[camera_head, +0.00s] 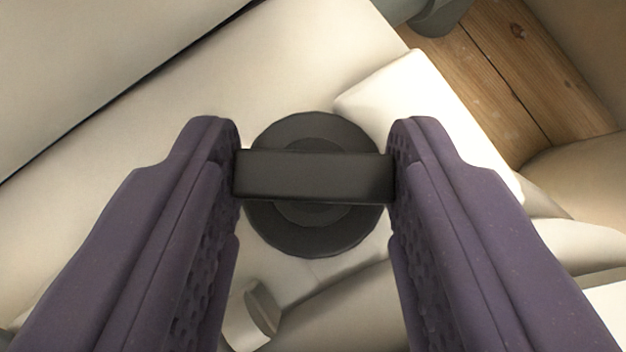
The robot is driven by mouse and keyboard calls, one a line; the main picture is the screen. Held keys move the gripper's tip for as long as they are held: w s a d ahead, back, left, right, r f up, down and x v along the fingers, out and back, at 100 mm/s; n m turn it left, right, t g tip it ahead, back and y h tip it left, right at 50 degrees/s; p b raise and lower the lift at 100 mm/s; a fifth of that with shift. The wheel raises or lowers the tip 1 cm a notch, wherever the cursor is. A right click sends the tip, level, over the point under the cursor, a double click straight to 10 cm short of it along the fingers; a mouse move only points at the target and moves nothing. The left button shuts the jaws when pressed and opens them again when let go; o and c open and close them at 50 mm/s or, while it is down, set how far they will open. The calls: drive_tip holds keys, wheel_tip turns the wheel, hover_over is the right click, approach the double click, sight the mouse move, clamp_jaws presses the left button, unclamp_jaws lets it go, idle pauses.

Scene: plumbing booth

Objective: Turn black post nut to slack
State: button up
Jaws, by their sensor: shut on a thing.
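The black post nut (313,230) is in the middle of the camera_head view. It has a round dark disc with a raised centre and a flat bar (313,175) across it. The bar lies level from left to right in the picture. My gripper (315,176) has purple fingers with dimpled inner pads, one at each end of the bar. Its fingertips touch both bar ends, so it is shut on the nut. The bar hides part of the disc and its centre.
Cream surfaces (130,175) surround the nut on the left and below. A raised cream block (405,105) lies close to the right fingertip. A grey part (437,15) is at the top. Wooden boards (515,75) show at the upper right.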

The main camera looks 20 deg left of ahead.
drive_tip(key=o, duration=1.1)
drive_tip(key=shift+c, duration=0.2)
drive_tip(key=p+v, duration=0.4)
drive_tip(key=v, duration=0.3)
drive_tip(key=shift+r, duration=0.15)
drive_tip(key=shift+s+d+r, duration=0.1)
drive_tip(key=shift+s+r, duration=0.1)
drive_tip(key=shift+s, duration=0.05)
drive_tip(key=shift+f, duration=0.1)
